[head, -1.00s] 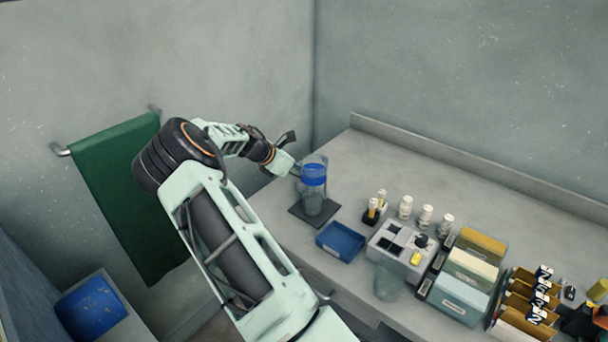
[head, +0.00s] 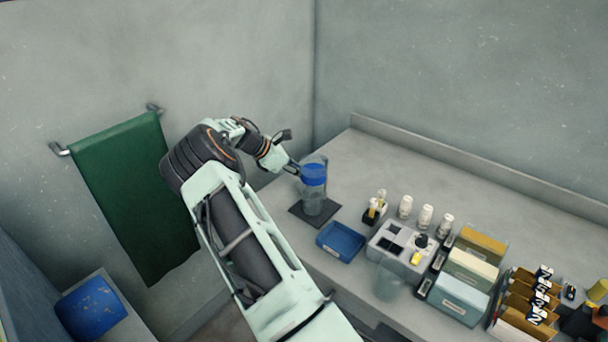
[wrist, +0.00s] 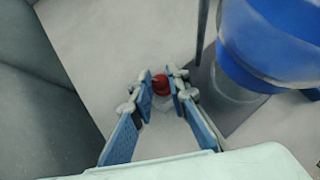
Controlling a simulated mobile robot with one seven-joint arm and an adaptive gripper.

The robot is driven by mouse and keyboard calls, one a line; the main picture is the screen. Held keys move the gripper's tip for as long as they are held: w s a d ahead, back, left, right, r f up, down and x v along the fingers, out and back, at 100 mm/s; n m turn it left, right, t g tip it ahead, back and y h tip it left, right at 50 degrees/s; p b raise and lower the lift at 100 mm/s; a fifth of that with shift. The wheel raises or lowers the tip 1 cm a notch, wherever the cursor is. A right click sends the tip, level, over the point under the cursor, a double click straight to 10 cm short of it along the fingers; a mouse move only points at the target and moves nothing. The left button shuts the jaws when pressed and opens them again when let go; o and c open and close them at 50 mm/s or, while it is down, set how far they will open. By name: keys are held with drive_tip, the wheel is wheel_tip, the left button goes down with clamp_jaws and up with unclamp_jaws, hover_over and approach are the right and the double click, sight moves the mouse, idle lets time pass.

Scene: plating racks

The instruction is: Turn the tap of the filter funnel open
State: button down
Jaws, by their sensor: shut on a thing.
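The filter funnel (head: 314,174) is a clear vessel with a blue band, upright on a dark square base (head: 298,212) at the left end of the bench. In the wrist view its blue body (wrist: 275,45) fills the upper right. The red tap (wrist: 160,83) shows between my fingertips, low beside the funnel. My gripper (wrist: 162,88) has its blue-padded fingers closed on the tap from both sides. In the head view my gripper (head: 294,168) reaches the funnel's left side; the tap is too small to make out there. The tap's exact angle is unclear.
A blue tray (head: 341,242) lies just in front of the funnel. A grey rack (head: 398,243), several white bottles (head: 426,217) and file boxes (head: 462,290) stand to the right. A green towel (head: 130,200) hangs on the left wall. The bench behind is clear.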

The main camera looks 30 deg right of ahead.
drive_tip(key=shift+w+m+g, duration=0.1)
drive_tip(key=shift+m+g, duration=0.7)
drive_tip(key=shift+m, duration=0.3)
drive_tip(key=shift+m+g+y+b, duration=0.3)
drive_tip(key=shift+m+g+y, duration=0.1)
drive_tip(key=shift+m+g, duration=0.15)
drive_tip(key=c, duration=1.8)
unclamp_jaws()
drive_tip(key=shift+c, duration=0.2)
drive_tip(key=shift+r, duration=0.1)
wheel_tip(320, 180, up, 10)
